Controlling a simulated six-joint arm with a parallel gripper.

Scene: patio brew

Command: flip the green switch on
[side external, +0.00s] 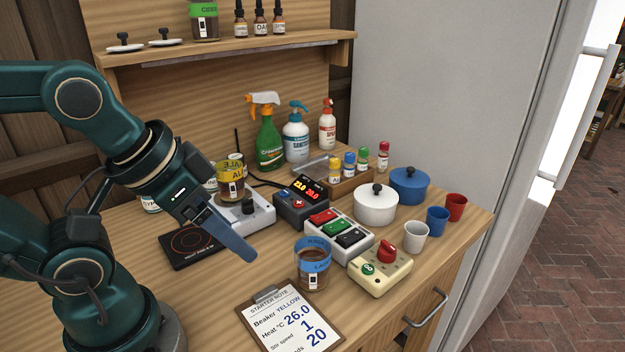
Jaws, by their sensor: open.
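The green switch (337,227) is the middle one on a white switch box (364,247) on the wooden counter. A red switch (322,216) is on its far-left side and a black switch (350,238) on its near-right side. I cannot tell which way the green rocker is tilted. My gripper (249,256) is open and empty, left of the switch box and apart from it. Its fingers point down and to the right, and overlap each other from this side.
A beaker with a blue band (313,268) stands just in front of the switch box, left of a red-knob timer box (381,272). A digital controller (301,206) is behind. A yellow-banded beaker (231,184) stands on a stirrer. A clipboard (288,318) lies in front.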

